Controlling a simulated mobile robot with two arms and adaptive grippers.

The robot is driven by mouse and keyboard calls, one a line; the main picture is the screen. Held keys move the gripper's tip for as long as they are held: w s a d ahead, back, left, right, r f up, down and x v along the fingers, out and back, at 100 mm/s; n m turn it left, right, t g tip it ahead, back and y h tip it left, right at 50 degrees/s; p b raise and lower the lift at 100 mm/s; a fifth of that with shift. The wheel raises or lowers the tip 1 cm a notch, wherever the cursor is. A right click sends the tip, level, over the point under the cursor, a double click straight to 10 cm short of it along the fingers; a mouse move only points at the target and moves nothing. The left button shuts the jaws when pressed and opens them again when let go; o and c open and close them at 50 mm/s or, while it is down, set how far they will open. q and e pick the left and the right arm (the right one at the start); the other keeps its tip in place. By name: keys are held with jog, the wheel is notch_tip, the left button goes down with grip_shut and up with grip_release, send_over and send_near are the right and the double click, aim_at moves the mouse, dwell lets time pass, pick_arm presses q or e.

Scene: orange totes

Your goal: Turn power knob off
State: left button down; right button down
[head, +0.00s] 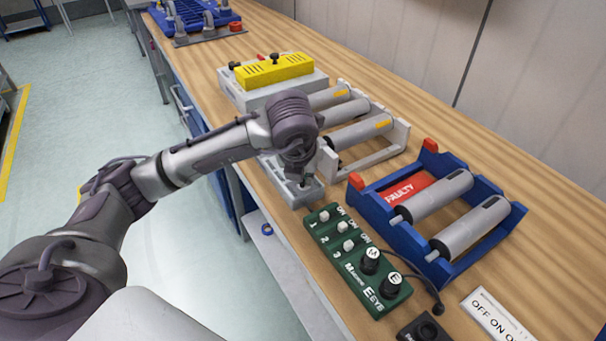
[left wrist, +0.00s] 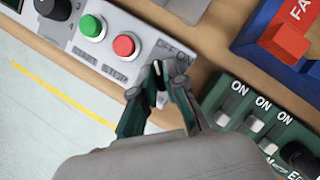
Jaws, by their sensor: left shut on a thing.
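A grey control box (left wrist: 135,42) has a green START button (left wrist: 92,27), a red STOP button (left wrist: 126,45) and an OFF ON label at its corner. It also shows in the head view (head: 290,186) beneath my left gripper (head: 303,180). In the left wrist view my left gripper (left wrist: 165,85) is just below the OFF ON label, its fingers shut around the small power knob (left wrist: 158,70). The fingers hide most of the knob, so its setting cannot be read. My right gripper is in neither view.
A green panel (head: 340,262) with several switches and knobs lies close by, toward the bottom of the head view. A blue tote (head: 380,212) with a FAULTY sign and grey cylinders stands to the right. A yellow-topped unit (head: 272,71) and a cylinder rack (head: 398,135) stand behind.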

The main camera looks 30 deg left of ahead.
pick_arm(q)
jog(key=c, duration=1.2)
grip_release()
jog(key=v, duration=1.2)
jog(key=shift+s, duration=0.1)
